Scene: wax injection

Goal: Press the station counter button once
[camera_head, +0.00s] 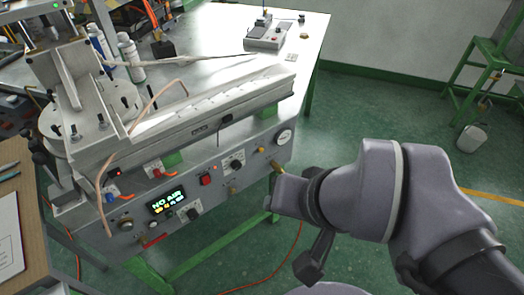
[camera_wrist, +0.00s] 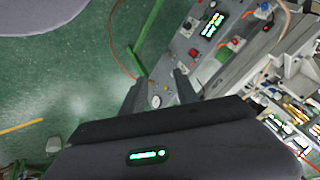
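I cannot tell which control is the counter button. The display (camera_wrist: 212,25) and a red button (camera_wrist: 193,54) also show in the wrist view. My gripper (camera_wrist: 158,80) has its two fingers apart with nothing between them, near the panel's gauge end. In the head view my gripper (camera_head: 287,192) is just in front of the panel's right end, its fingertips mostly hidden.
A small grey device (camera_head: 267,36) stands on the white table (camera_head: 220,25) behind the station. Bottles (camera_head: 130,56) stand at the left. A wooden desk (camera_head: 35,220) is at the left edge. A green stand (camera_head: 490,65) is at the right. Green floor is open between.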

